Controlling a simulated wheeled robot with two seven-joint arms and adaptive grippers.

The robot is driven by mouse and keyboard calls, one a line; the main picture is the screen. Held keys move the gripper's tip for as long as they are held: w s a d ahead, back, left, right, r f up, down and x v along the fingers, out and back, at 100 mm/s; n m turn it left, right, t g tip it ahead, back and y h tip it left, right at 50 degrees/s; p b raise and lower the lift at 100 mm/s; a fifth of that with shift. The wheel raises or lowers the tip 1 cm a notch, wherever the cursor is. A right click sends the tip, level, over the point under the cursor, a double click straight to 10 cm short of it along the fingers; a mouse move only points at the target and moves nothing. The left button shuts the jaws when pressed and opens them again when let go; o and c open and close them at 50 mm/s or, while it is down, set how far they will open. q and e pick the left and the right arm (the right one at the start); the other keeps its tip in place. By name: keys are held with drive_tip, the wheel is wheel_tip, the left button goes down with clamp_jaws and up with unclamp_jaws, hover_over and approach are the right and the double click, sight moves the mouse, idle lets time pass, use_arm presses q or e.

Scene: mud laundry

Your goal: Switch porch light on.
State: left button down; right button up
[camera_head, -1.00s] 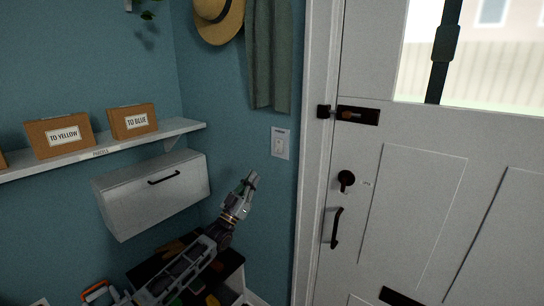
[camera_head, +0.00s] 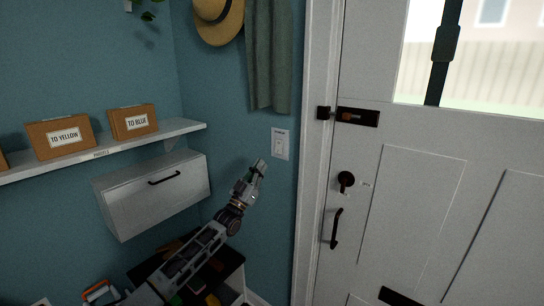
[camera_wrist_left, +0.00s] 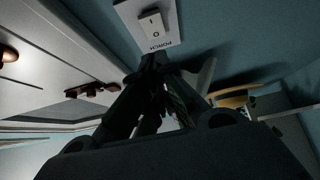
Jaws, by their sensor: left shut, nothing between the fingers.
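The porch light switch (camera_head: 280,144) is a white plate with a rocker on the blue wall, left of the door frame. In the left wrist view the switch (camera_wrist_left: 152,24) carries the label PORCH and the marks I and O on its rocker. My left gripper (camera_head: 261,166) is shut and empty, just below and left of the plate. In the left wrist view its fingertips (camera_wrist_left: 153,60) lie at the plate's label edge; I cannot tell whether they touch. Which way the rocker is pressed is not clear. My right gripper is not in view.
The white door (camera_head: 420,180) with its dark handle (camera_head: 336,228) stands to the right. A green cloth (camera_head: 268,60) and a straw hat (camera_head: 219,20) hang above. A white cabinet (camera_head: 150,195) and a shelf (camera_head: 180,130) with boxes are on the left.

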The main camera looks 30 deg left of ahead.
use_arm(q)
drive_tip(key=w+r, duration=0.1)
drive_tip(key=p, duration=0.1)
approach(279, 144)
drive_tip(key=shift+w+r, duration=1.1)
drive_tip(key=shift+r, duration=0.4)
drive_tip(key=shift+w+d+f, duration=0.1)
drive_tip(key=shift+w+f, duration=0.05)
drive_tip(key=shift+w, duration=0.5)
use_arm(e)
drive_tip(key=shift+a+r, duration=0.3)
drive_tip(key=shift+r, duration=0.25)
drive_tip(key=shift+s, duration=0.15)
